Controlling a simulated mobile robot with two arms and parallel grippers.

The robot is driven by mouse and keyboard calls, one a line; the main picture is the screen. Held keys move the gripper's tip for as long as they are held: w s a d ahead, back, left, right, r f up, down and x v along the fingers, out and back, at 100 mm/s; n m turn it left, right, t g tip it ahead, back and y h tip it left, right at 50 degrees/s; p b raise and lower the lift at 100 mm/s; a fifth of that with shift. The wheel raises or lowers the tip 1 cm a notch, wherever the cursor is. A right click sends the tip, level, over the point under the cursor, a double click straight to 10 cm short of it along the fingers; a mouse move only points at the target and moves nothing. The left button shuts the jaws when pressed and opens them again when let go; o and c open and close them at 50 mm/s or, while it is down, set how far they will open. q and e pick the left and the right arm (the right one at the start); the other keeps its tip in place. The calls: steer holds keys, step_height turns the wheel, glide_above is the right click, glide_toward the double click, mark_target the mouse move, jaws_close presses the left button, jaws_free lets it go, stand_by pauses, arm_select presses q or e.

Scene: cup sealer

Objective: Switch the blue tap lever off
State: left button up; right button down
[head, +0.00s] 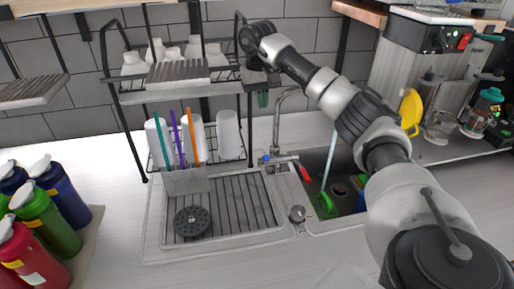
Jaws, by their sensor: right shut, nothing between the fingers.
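The tap (279,122) stands behind the sink, its spout arching right behind my right arm. A small blue lever (265,159) is at the tap's base on the left, and a red lever (302,172) points right. A pale, water-like stream (329,162) runs down into the sink basin. My right arm crosses from the lower right to the rack. Its gripper (258,72) is shut and empty, above and apart from the blue lever; its fingertips are small and hard to make out. My left gripper is out of view.
A black wire rack (112,92) with white bottles and cups stands behind the drainboard (230,203). The sink basin (347,165) holds green items. Bottles (50,222) are at left, a machine (410,75) at right.

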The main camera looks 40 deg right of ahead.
step_height(320, 180, down, 5)
steer(key=b, duration=0.4)
steer(key=shift+w+f+b, duration=0.1)
steer(key=shift+b, duration=0.2)
steer(key=f+p, duration=0.1)
steer(key=f, duration=0.2)
steer(key=f+p, duration=0.1)
steer(key=f, duration=0.2)
steer(key=f+p, duration=0.1)
steer(key=f, duration=0.3)
steer(key=shift+s+d, duration=0.2)
steer(key=shift+s, duration=0.05)
steer(key=shift+f, duration=0.15)
